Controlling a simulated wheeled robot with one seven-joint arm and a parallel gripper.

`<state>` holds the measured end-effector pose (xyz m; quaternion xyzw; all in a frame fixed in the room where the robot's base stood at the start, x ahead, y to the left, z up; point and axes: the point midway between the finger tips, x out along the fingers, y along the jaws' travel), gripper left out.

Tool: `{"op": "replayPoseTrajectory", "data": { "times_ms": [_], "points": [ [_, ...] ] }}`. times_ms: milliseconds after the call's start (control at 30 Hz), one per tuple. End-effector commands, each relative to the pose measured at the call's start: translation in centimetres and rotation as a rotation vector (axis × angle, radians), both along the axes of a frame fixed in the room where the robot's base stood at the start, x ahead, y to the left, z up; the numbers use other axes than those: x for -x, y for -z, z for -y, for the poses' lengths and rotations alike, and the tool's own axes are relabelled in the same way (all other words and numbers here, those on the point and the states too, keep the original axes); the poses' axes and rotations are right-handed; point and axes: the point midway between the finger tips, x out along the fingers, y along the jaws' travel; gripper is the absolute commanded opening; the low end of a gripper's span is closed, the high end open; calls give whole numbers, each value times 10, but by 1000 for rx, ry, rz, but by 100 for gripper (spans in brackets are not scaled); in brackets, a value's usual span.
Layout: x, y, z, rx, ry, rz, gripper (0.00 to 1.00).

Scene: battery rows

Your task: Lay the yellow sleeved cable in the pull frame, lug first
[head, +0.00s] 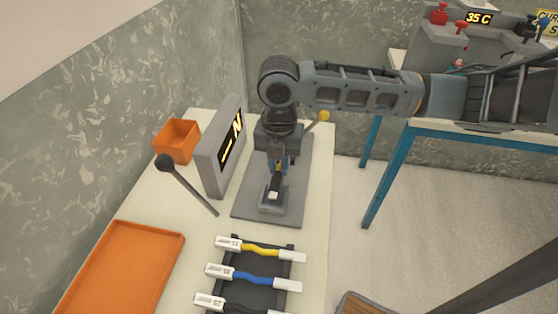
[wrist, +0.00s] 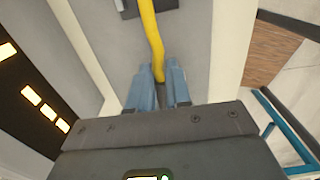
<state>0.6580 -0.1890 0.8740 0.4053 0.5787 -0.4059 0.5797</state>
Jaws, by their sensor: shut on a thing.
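My gripper (wrist: 158,72) is shut on a yellow cable (wrist: 151,30), which runs between its blue fingers in the wrist view. The cable's far end meets a dark grey block (wrist: 128,8) at the top edge, where its end is cut off. In the head view, my gripper (head: 279,172) points down over the grey base plate of the pull frame (head: 247,206). A small block with a pale end (head: 272,195) shows just below the fingers. Whether the lug is seated or only above the block cannot be told.
A display panel (head: 212,150) stands left of the plate, with a black-knobbed lever (head: 188,182) before it. A yellow knob (head: 324,116) is behind right. A black rack (head: 254,262) in front holds yellow, blue and black cables. An orange tray (head: 178,232) and orange bin (head: 176,142) stand left.

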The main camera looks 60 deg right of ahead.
Motion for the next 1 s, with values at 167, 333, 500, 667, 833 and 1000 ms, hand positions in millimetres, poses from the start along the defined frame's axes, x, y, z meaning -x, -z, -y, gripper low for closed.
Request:
{"op": "replayPoseTrajectory", "data": {
  "times_ms": [167, 333, 500, 667, 833, 1000],
  "points": [
    [0, 8, 0, 0, 0, 0, 0],
    [0, 9, 0, 1, 0, 0, 0],
    [0, 9, 0, 0, 0, 0, 22],
    [0, 9, 0, 0, 0, 0, 38],
    [0, 9, 0, 0, 0, 0, 48],
    [0, 8, 0, 0, 0, 0, 48]
  ]
}}
